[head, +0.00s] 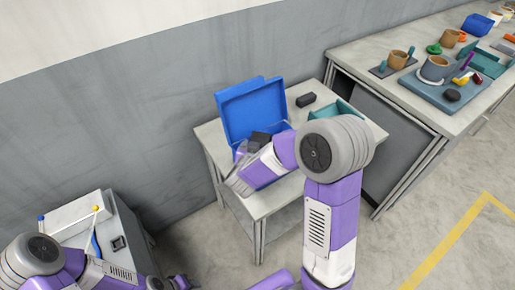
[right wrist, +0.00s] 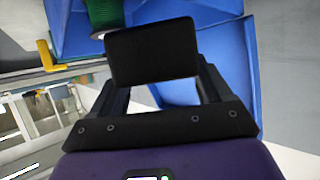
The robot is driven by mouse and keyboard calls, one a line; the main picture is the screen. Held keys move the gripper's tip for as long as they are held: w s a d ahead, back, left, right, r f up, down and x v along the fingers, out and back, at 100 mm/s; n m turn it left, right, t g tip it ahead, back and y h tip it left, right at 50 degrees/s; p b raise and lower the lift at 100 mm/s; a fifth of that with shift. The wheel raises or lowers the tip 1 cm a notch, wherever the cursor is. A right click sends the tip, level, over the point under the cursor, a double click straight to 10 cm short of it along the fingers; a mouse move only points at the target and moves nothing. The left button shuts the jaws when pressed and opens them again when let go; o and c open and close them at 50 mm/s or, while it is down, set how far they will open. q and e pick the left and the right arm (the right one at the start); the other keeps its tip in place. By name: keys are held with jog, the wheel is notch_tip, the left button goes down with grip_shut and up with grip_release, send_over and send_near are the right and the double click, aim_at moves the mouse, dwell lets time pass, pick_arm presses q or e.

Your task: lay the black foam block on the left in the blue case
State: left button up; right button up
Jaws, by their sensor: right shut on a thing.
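The blue case (head: 252,105) stands open on the small table, its lid raised at the back. Its blue walls also show behind the held block in the right wrist view (right wrist: 205,65). My right gripper (head: 238,182) is at the front left of the case. In the right wrist view it is shut on a black foam block (right wrist: 152,52), held between the fingertips. A dark shape (head: 261,138) shows at the case opening; I cannot tell whether it is the held block. Another black block (head: 306,99) lies on the table right of the case. My left gripper (head: 182,283) is low at the bottom edge, its jaws unclear.
A teal tray (head: 347,112) sits right of the case, partly hidden by my right arm. A green item (right wrist: 105,12) shows beyond the held block. A long bench (head: 400,62) with cups and trays stands at the right. A grey cabinet (head: 122,222) is at the lower left.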

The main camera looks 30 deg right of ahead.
jog(key=shift+f, duration=0.1)
jog(key=shift+f, duration=0.15)
jog(key=o, duration=1)
jog(key=shift+c, duration=0.2)
jog(key=shift+r, duration=0.2)
jog(key=p+v, duration=0.3)
jog(key=v, duration=0.9)
jog(key=shift+p, duration=0.35)
jog(key=shift+s, duration=0.1)
